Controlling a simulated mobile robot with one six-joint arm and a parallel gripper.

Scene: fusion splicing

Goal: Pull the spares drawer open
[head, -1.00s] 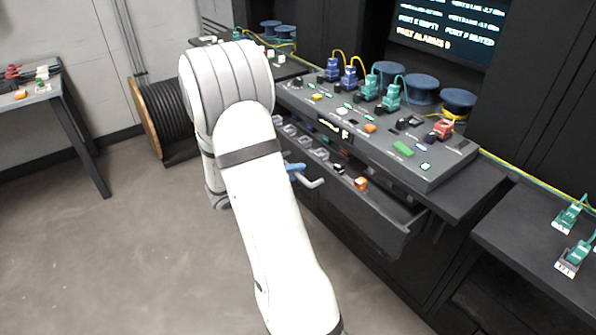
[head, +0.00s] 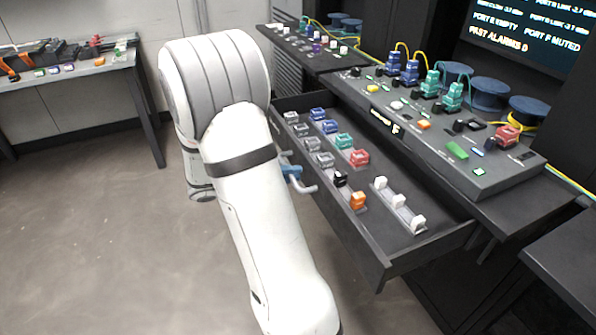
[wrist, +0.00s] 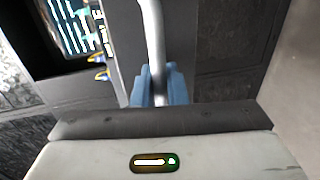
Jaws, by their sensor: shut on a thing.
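The spares drawer (head: 427,256) stands well out from under the bench in the head view. Rows of small coloured and clear parts and a strip of white parts lie in it. Its grey bar handle (head: 305,188) is on the drawer front. My gripper (head: 291,172) has blue fingers and is at the handle, partly hidden behind my white arm. In the wrist view the blue fingers (wrist: 158,86) are shut around the handle bar (wrist: 152,35), one on each side.
The bench console (head: 440,130) with blue, green and red connectors stands above the drawer. A dark side bench (head: 570,262) is at the right. A table (head: 75,75) with tools stands at the far left. The floor (head: 90,220) at left is clear.

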